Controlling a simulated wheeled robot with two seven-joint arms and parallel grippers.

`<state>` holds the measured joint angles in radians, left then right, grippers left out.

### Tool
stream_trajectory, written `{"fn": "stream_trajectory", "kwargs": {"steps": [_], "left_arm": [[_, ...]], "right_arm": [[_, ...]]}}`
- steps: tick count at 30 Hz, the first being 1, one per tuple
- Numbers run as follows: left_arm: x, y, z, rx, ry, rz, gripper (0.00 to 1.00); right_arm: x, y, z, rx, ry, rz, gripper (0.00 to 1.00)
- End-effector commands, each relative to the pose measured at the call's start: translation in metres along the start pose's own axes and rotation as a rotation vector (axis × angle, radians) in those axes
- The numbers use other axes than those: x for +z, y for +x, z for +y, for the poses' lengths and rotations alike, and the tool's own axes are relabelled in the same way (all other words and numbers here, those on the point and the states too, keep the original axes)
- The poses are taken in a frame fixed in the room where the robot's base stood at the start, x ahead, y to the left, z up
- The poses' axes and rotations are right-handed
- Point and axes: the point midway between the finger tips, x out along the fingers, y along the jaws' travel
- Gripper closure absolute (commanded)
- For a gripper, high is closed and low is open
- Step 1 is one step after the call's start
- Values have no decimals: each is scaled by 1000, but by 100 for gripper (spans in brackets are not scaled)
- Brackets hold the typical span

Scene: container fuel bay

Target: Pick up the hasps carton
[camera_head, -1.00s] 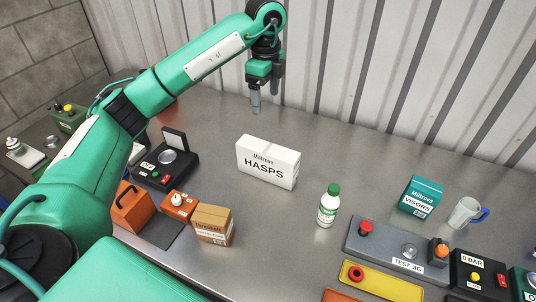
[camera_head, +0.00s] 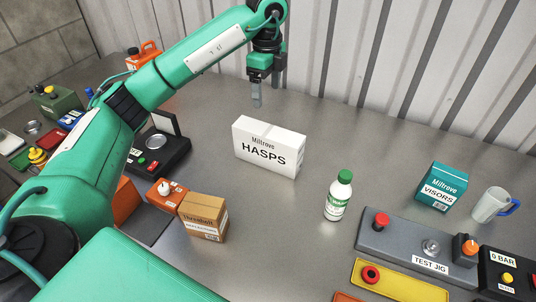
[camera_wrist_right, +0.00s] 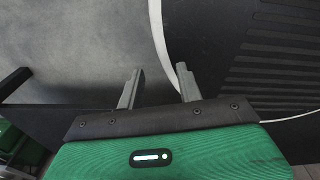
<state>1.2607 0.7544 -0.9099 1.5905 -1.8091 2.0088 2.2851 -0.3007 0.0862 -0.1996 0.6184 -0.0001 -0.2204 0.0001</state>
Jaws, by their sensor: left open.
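The hasps carton (camera_head: 268,148), a white box with black "HASPS" lettering, stands upright on the metal bench in the middle of the head view. My left gripper (camera_head: 267,96) is open and empty, pointing down above and behind the carton, apart from it. My right gripper is not in the head view. In the right wrist view, my right gripper (camera_wrist_right: 158,85) has its two fingers apart with nothing between them, over a grey and black floor area.
A green-capped bottle (camera_head: 339,196) stands right of the carton, with a teal visors box (camera_head: 441,187), a mug (camera_head: 490,205) and a test jig (camera_head: 415,243) farther right. A brown box (camera_head: 203,217) and a black device (camera_head: 160,152) are left. Bench around the carton is clear.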

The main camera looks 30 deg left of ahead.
Motion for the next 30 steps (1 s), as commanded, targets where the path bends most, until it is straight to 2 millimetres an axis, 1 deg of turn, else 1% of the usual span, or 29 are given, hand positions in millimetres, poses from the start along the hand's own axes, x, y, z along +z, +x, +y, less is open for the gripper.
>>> {"fn": "stream_trajectory", "kwargs": {"steps": [1,5,12,15,20,23,27,30], "left_arm": [[0,5,0,0,0,0,20],[0,18,0,3,-1,-1,20],[0,65,1,4,-1,-1,20],[0,79,0,3,0,0,20],[0,89,0,1,0,-1,20],[-1,97,1,2,0,-1,20],[-3,116,1,3,0,-1,20],[-3,131,1,3,-1,0,20]], "right_arm": [[-2,3,0,0,0,2,64],[-3,-2,-1,-2,1,4,64],[-6,-14,-8,-9,4,6,64],[-6,-16,-11,-12,5,6,64],[-6,-19,-10,-11,5,6,64],[-6,-26,-9,-10,4,6,64],[-7,-39,-6,-7,2,5,64],[-6,-42,-4,-5,2,4,64]]}}
